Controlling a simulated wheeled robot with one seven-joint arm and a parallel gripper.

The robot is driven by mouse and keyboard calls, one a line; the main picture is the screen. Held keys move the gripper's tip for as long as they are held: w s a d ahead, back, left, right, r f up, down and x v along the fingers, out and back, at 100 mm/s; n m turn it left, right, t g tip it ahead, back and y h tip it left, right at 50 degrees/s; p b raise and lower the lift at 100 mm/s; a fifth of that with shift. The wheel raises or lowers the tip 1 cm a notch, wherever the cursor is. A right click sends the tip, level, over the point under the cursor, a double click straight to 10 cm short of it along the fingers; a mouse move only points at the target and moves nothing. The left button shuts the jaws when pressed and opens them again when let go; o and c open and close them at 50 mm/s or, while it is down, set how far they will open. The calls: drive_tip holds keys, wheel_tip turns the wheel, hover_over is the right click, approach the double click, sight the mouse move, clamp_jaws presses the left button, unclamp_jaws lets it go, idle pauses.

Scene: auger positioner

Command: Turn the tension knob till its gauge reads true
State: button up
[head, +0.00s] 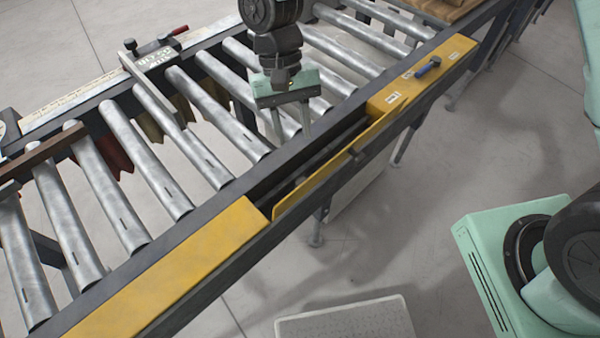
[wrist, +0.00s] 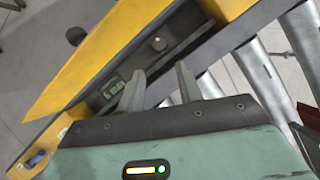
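My gripper (head: 293,131) is open and empty above the rollers, beside the open bay in the conveyor's yellow side. In the wrist view its two fingers (wrist: 160,69) stand apart and point towards the bay. Inside the bay, a small round grey knob (wrist: 158,43) shows beyond the fingertips, apart from them. A small dark panel with greenish marks (wrist: 113,87), perhaps the gauge, lies left of the fingers; its reading is too small to tell. The yellow cover (head: 335,172) hangs open along the bay. In the head view I cannot make out the knob or gauge.
A blue handle (head: 428,66) is on the yellow housing at right. Steel rollers (head: 145,160) lie left of the bay.

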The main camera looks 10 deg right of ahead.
sight(301, 180)
drive_tip(key=p+x, duration=0.3)
drive_tip(key=x, duration=0.9)
drive_tip(key=shift+f, duration=0.15)
drive_tip(key=c, duration=0.7)
